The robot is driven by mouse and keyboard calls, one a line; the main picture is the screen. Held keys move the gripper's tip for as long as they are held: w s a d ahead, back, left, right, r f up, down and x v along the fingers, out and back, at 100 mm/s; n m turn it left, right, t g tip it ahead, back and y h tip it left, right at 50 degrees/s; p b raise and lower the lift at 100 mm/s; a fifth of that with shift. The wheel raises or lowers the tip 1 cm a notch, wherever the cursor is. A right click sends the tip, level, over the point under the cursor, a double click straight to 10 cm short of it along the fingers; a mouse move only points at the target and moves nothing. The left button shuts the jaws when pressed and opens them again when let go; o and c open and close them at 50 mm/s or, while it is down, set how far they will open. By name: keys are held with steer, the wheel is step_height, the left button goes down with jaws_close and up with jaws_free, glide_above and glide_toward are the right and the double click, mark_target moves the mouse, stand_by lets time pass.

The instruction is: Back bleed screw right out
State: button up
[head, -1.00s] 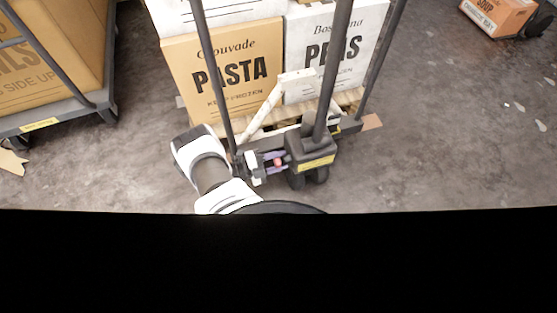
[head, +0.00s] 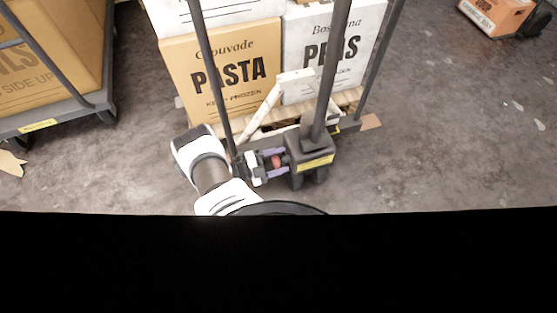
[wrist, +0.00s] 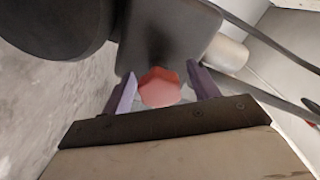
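The bleed screw shows as a red faceted knob (wrist: 159,87) in front of the dark pump housing (wrist: 165,35) in the wrist view. In the head view the red knob (head: 277,162) sits at the left side of the pump block (head: 311,158). My gripper (head: 278,161) reaches the knob from the left. Its purple fingers (wrist: 162,86) stand on either side of the knob, with a gap at each side, so it is open around the knob. The screw's shank is hidden behind its head.
The pump belongs to a pallet truck with dark upright bars (head: 331,70). Behind it a pallet carries a PASTA box (head: 225,100) and a white box (head: 335,55). A loaded cart (head: 50,115) stands left, an orange box (head: 495,15) far right. Floor at right is mostly clear.

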steer(key=shift+a, duration=0.1)
steer(key=b+v, duration=0.1)
steer(key=v, duration=1.2)
steer(key=shift+a, duration=0.3)
steer(key=shift+s, duration=0.2)
